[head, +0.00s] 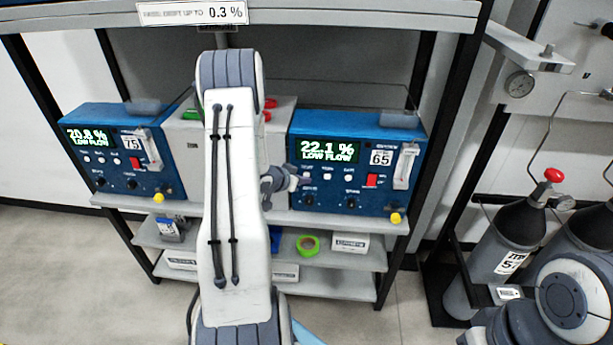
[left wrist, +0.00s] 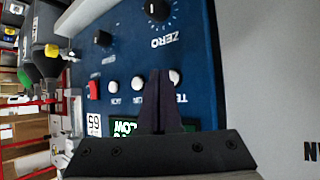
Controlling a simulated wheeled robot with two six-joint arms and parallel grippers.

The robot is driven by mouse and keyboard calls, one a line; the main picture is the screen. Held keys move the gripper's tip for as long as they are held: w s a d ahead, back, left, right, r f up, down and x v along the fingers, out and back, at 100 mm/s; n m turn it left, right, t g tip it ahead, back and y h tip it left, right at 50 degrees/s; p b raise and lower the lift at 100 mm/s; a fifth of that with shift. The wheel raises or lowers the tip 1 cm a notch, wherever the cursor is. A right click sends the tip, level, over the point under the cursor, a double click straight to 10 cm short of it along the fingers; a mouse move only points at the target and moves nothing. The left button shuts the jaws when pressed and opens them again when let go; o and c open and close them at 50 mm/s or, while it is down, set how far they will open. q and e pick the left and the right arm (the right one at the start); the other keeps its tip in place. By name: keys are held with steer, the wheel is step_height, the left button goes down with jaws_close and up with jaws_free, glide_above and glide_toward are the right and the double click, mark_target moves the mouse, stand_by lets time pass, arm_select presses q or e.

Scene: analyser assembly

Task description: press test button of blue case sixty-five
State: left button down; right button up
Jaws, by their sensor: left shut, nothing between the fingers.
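The blue case sixty-five (head: 400,130) stands on the upper shelf at right, its display reading 22.1 % LOW FLOW above a row of white buttons. It fills much of the left wrist view (left wrist: 200,50). My left gripper (head: 301,183) is shut and empty at the left end of the case's front. In the left wrist view its fingertips (left wrist: 160,74) overlap the panel beside the end white button (left wrist: 175,78), whose partly hidden label starts "TE". I cannot tell whether they touch the panel. My right gripper is not in view.
A second blue case (head: 110,115), marked 75, stands at left. A grey unit (head: 185,150) sits between the cases, partly behind my left arm. A lower shelf holds a green tape roll (head: 308,245). Gas cylinders (head: 505,245) stand at right. The floor in front is clear at left.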

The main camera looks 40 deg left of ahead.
arm_select(q)
steer(key=shift+w+a, duration=0.2)
steer(key=shift+w, duration=0.2)
stand_by(0.3)
steer(key=shift+s, duration=0.1)
steer(key=shift+s+d, duration=0.45)
steer(key=shift+s, duration=0.2)
steer(key=s+d, duration=0.1)
steer(key=s, duration=0.2)
steer(key=s+d, duration=0.1)
steer(key=shift+s+d+b, duration=0.15)
steer(key=shift+d+b, duration=0.15)
stand_by(0.9)
